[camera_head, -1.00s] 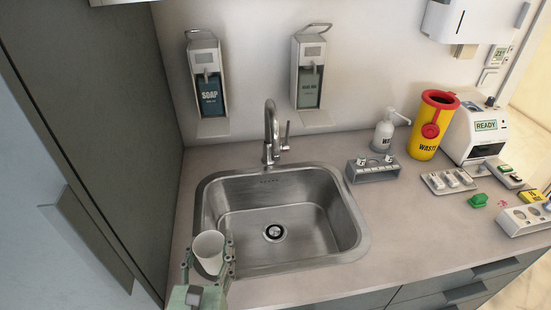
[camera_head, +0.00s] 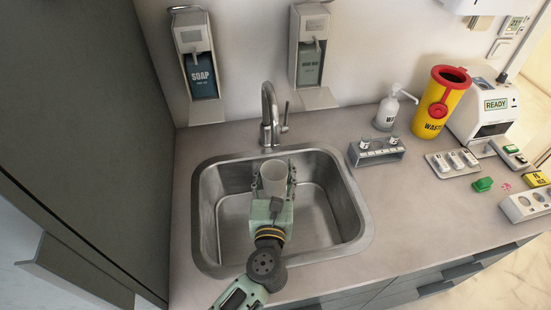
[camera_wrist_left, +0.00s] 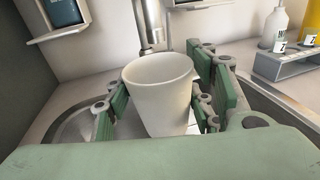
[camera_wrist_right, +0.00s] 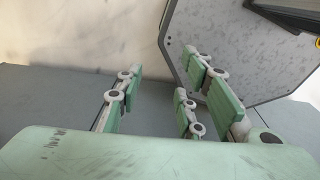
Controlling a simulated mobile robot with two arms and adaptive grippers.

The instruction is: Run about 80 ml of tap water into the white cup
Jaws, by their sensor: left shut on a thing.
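The white cup (camera_head: 273,177) is upright over the sink basin, held by my left gripper (camera_head: 274,181), which is shut on it. In the left wrist view the cup (camera_wrist_left: 160,92) stands between the green finger pads, its mouth upward; its inside bottom is hidden. The tap (camera_head: 270,116) stands behind the sink, its spout above and just behind the cup in the head view. No water stream shows. The tap lever (camera_head: 286,118) is at its right side. My right gripper (camera_wrist_right: 155,104) shows only in its own wrist view, open and empty.
The steel sink (camera_head: 329,215) surrounds the left gripper. Soap (camera_head: 202,76) and hand rub (camera_head: 311,65) dispensers hang on the wall. A rack (camera_head: 377,152), a pump bottle (camera_head: 387,110) and a yellow waste bin (camera_head: 437,105) stand right. A dark cabinet (camera_head: 85,130) closes off the left.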

